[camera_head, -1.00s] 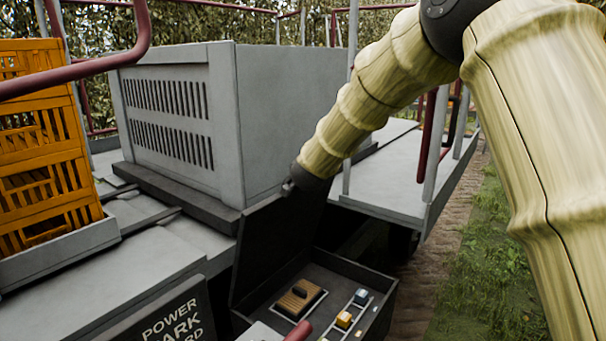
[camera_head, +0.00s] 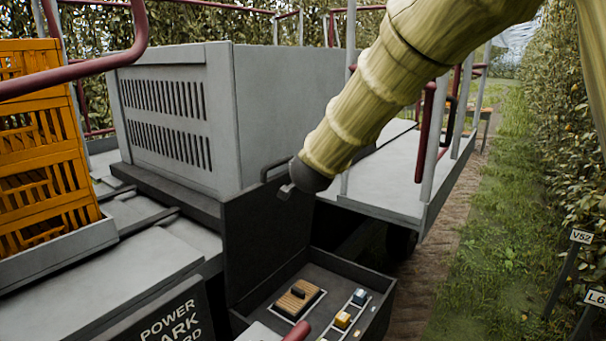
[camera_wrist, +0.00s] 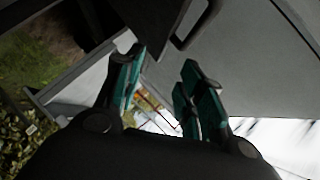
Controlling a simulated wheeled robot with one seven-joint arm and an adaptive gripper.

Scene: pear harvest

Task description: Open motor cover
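The motor cover, a dark flat lid (camera_head: 255,235), stands raised at the back edge of an open dark box (camera_head: 375,318). A handle (camera_head: 272,171) shows at its top edge. In the wrist view the handle (camera_wrist: 207,22) and part of the dark lid (camera_wrist: 165,22) lie beyond the fingertips. My gripper (camera_head: 286,191) is at the lid's upper part; the head view hides most of its fingers. In the wrist view my gripper (camera_wrist: 164,60) has its teal-padded fingers apart, with nothing between them. I cannot tell whether a finger touches the lid.
Inside the box are a brown ribbed block (camera_head: 298,296) and small yellow and blue parts (camera_head: 343,320). A large grey vented housing (camera_head: 175,115) stands behind. An orange crate (camera_head: 40,140) is at left. Rails (camera_head: 428,140) and a grassy path (camera_head: 480,240) are at right.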

